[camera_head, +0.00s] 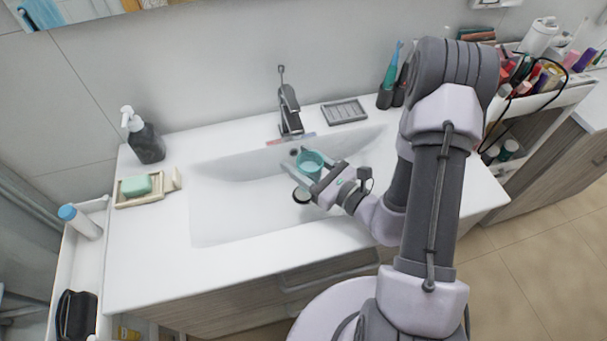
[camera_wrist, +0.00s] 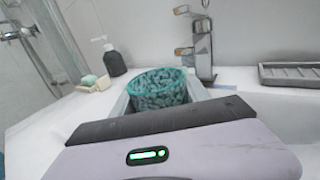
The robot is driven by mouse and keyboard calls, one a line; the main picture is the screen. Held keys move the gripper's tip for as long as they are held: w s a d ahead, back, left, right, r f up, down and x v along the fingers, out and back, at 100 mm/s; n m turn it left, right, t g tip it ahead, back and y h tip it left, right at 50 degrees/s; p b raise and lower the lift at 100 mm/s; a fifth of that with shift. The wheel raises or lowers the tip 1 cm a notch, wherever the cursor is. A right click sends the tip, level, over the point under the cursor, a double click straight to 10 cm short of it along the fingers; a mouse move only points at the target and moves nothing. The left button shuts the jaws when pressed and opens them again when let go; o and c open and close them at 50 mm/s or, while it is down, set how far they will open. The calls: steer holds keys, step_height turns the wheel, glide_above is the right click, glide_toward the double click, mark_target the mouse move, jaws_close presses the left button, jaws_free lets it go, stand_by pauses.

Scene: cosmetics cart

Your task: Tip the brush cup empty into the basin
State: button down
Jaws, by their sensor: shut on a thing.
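A teal cup (camera_head: 310,163) is held over the white basin (camera_head: 225,215), near the drain. My gripper (camera_head: 312,178) is shut on it from the front right. In the wrist view the cup (camera_wrist: 158,88) stands just beyond my gripper, its mouth showing and looking about upright. Its wall is mottled teal and grey; I cannot make out brushes in it. The contact between fingers and cup is mostly hidden in the wrist view by my gripper's body.
The faucet (camera_head: 289,110) stands behind the cup. A soap bottle (camera_head: 143,136) and a soap dish (camera_head: 139,189) are on the left counter. A grey tray (camera_head: 344,111) and electric toothbrushes (camera_head: 389,80) are behind right. A crowded cosmetics cart (camera_head: 545,95) stands far right. The basin's left half is clear.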

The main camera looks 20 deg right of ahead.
steer(key=s+a+r+n+g+y, duration=0.1)
steer(key=s+a+n+g+y, duration=0.3)
steer(key=s+a, duration=0.3)
steer(key=shift+s+r+n+g+y+p, duration=0.35)
steer(key=shift+s+g+y, duration=0.3)
steer(key=shift+s, duration=0.55)
steer(key=w+m+b, duration=0.1)
steer(key=b, duration=0.2)
steer(key=w+d+f+m+b, duration=0.1)
steer(key=m+b, duration=0.1)
steer(key=b, duration=0.1)
steer(key=w+m+b, duration=0.1)
steer(key=b, duration=0.2)
steer(key=shift+w+d+f+h+b, duration=0.1)
steer(key=shift+d+f+h+b, duration=0.15)
steer(key=shift+d+b, duration=0.1)
steer(key=b, duration=0.2)
steer(key=shift+f+m+b, duration=0.1)
steer(key=shift+m+b, duration=0.25)
steer(key=shift+b, duration=0.05)
